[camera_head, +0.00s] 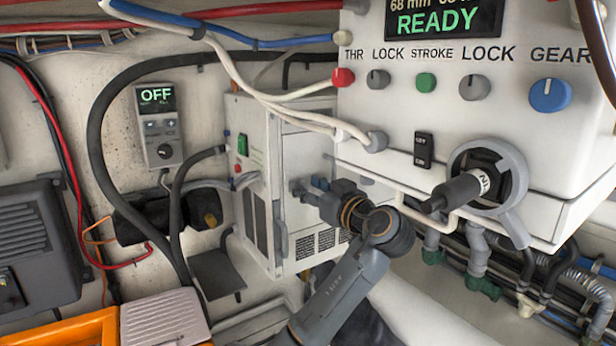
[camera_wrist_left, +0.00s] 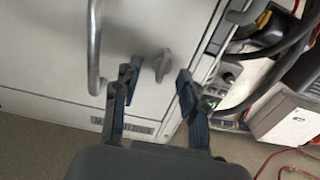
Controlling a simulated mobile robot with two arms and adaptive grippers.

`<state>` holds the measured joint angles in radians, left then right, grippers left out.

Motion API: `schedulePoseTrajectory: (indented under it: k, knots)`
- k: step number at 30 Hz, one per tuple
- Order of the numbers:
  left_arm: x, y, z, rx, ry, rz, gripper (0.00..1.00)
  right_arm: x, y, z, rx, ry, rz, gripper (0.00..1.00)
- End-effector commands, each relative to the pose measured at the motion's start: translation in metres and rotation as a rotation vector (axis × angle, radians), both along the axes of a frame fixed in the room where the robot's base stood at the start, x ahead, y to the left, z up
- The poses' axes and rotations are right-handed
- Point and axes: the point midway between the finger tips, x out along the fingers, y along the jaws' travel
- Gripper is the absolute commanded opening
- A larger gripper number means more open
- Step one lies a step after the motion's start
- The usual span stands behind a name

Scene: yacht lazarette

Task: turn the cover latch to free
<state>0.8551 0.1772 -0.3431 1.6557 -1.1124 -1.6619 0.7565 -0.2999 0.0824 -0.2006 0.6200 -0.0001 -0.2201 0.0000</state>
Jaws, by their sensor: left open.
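The cover latch (camera_wrist_left: 162,66) is a small grey turn-knob on a pale cover panel (camera_wrist_left: 150,28) in the left wrist view. It looks tilted a little off upright. My left gripper (camera_wrist_left: 156,78) is open, with one fingertip on each side of the latch. I see no contact, and the gap in depth is hard to judge. In the head view my left gripper (camera_head: 308,188) reaches to the front of a white cabinet (camera_head: 306,160). The latch is not discernible there, with the gripper in front of that area. My right gripper is not in view.
A curved grey handle (camera_wrist_left: 95,45) stands left of the latch. A control box (camera_head: 480,120) with knobs and a READY display overhangs on the right, with a black-gripped crank (camera_head: 462,190). Dark hoses (camera_head: 100,130) run left of the cabinet. An orange crate (camera_head: 65,328) lies at lower left.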

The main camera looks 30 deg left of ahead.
Motion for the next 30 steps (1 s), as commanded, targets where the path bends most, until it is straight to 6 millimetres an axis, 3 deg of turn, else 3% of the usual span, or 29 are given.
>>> schedulePoseTrajectory:
  k: [11,17,25,30]
  knots:
    - [0.002,0.005,-0.001,0.000,0.001,0.000,0.40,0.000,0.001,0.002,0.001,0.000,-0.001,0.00]
    - [0.002,0.005,-0.001,0.000,0.001,0.000,0.00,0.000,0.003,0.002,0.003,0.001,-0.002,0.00]
    - [0.002,0.005,-0.002,-0.004,-0.009,-0.001,0.00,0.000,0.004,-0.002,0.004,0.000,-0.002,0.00]
    - [0.002,0.005,-0.006,-0.024,-0.053,-0.001,0.00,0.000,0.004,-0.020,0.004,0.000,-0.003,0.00]
